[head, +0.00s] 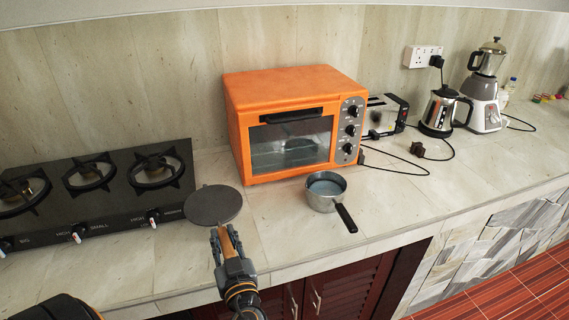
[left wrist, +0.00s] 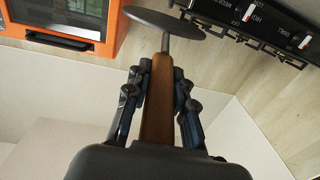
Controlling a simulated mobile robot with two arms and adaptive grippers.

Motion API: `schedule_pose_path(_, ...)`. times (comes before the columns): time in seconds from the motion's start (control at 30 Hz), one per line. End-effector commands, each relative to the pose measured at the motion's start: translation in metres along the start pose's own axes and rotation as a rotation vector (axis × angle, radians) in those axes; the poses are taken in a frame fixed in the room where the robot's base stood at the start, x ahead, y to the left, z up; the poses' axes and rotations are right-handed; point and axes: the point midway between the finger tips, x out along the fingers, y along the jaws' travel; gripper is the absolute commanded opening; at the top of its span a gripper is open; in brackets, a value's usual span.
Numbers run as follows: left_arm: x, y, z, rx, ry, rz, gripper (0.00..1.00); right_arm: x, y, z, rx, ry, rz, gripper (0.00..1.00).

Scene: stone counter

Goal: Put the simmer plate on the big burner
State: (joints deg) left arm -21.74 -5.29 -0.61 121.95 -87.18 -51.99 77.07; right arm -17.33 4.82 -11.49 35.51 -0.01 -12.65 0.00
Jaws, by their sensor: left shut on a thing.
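The simmer plate (head: 213,205) is a dark grey disc with a wooden handle. My left gripper (head: 233,262) is shut on the handle and holds the plate out over the counter's front part, between the stove and the orange oven. In the left wrist view the wooden handle (left wrist: 157,105) runs between the fingers (left wrist: 158,100), with the disc (left wrist: 165,22) beyond. The black stove (head: 95,195) is at the left of the head view, with several burners. The burner at the left edge (head: 22,190) has a "BIG" label below it. My right gripper is not in view.
An orange toaster oven (head: 295,120) stands right of the stove. A small saucepan (head: 325,192) with a black handle is in front of it. A toaster (head: 385,115), kettle (head: 440,112) and blender (head: 486,90) stand further right. Cabinets lie below the counter edge.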

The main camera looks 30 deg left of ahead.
Motion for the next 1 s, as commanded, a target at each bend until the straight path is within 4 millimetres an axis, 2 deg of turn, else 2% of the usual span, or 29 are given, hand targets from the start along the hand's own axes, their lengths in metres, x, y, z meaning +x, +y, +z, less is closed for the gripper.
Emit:
schedule_pose_path(0.17,-0.001,-0.003,-0.003,0.001,0.004,0.004,0.0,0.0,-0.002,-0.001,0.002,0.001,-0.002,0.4)
schedule_pose_path(0.27,-0.006,0.004,-0.005,0.006,0.011,0.058,0.0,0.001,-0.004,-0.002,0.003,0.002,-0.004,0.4)
schedule_pose_path(0.33,-0.015,0.015,-0.007,0.015,0.022,0.149,0.0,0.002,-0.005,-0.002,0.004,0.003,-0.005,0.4)
schedule_pose_path(0.47,-0.052,0.047,-0.012,0.028,0.035,0.408,0.0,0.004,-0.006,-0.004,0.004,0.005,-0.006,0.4)
schedule_pose_path(0.53,-0.08,0.063,-0.014,0.029,0.033,0.557,0.0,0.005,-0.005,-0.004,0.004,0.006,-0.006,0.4)
schedule_pose_path(0.7,-0.138,0.086,-0.019,0.014,0.016,0.82,0.0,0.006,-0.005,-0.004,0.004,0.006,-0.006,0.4)
schedule_pose_path(0.83,-0.162,0.092,-0.021,0.002,0.002,0.915,0.0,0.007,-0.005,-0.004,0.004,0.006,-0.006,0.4)
schedule_pose_path(1.0,-0.168,0.094,-0.02,-0.002,-0.012,0.938,0.0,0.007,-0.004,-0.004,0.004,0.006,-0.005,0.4)
